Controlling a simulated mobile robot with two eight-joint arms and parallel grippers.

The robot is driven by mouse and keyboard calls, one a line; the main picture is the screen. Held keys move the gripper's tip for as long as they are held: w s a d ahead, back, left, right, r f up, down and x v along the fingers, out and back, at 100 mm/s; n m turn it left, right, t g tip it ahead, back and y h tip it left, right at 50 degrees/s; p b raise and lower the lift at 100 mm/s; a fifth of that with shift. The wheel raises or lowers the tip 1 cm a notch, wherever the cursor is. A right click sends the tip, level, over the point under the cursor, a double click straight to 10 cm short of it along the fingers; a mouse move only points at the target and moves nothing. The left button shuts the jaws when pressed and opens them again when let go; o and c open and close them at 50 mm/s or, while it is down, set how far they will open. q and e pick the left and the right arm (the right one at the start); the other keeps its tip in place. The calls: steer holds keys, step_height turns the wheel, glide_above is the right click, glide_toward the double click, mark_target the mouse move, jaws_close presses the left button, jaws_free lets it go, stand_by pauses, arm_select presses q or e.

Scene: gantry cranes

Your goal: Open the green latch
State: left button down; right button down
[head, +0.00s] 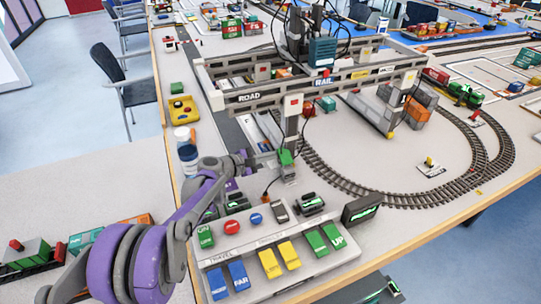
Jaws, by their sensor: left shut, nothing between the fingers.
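A small green piece (286,157), which looks like the green latch, sits low on the near leg of the grey gantry crane (293,125). Whether it is open or closed is too small to tell. My purple and grey left arm comes in from the lower left over the control panel's left side. Its gripper (256,160) is shut and empty, just left of the green piece. I cannot tell whether they touch. My right gripper is not in view.
The control panel (283,262) with blue, yellow, green and red buttons stands in front of the crane. A small dark screen (361,208) is at its right. Curved train track (345,183) lies right of the crane leg. A bottle (187,155) and yellow tray (183,109) stand left.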

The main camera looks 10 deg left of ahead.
arm_select(q)
steer(key=m, duration=0.1)
steer(key=s+r+m+t, duration=0.1)
steer(key=shift+d+m+p, duration=0.3)
steer(key=shift+d+m, duration=0.05)
steer(key=shift+m, duration=0.05)
steer(key=shift+s+d+r, duration=0.15)
steer(key=shift+s+r, duration=0.05)
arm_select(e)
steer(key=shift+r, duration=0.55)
arm_select(q)
steer(key=shift+s, duration=0.1)
